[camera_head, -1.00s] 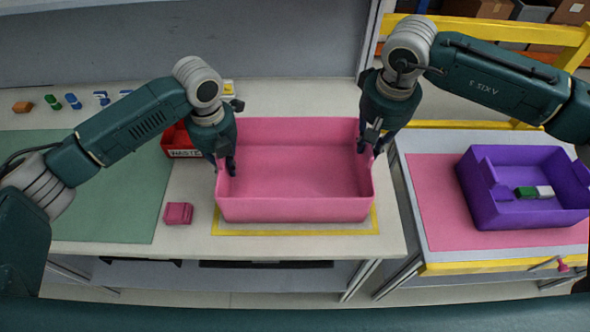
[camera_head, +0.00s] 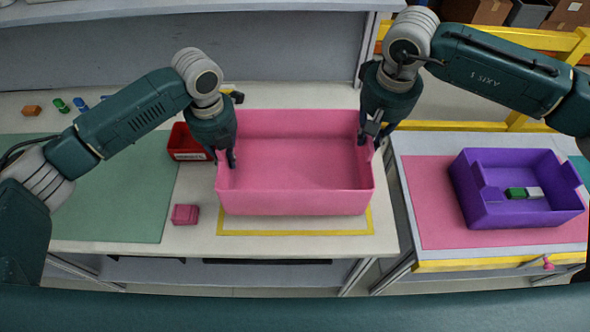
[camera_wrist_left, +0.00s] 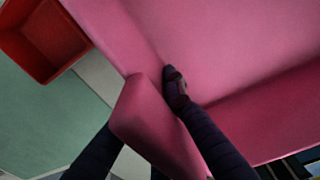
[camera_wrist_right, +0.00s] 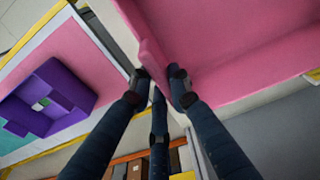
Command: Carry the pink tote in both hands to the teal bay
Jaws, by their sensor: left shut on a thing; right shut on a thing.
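The pink tote (camera_head: 295,202) is empty and level in the head view, above a yellow-outlined spot on the white table, and appears raised off it. My left gripper (camera_head: 225,160) is shut on its left wall, one finger inside; the wall also shows in the left wrist view (camera_wrist_left: 155,120). My right gripper (camera_head: 369,138) is shut on its right wall, seen between the fingers in the right wrist view (camera_wrist_right: 153,62). A teal area (camera_head: 581,165) shows only partly at the right edge, beyond the purple tote; it also shows in the right wrist view (camera_wrist_right: 12,145).
A purple tote (camera_head: 480,205) holding small green and white blocks stands on the pink mat (camera_head: 430,215) of the right-hand table. A gap separates the tables. A red bin (camera_head: 183,143), pink block (camera_head: 185,214) and green mat (camera_head: 120,200) are at left. A yellow rail (camera_head: 550,38) stands behind right.

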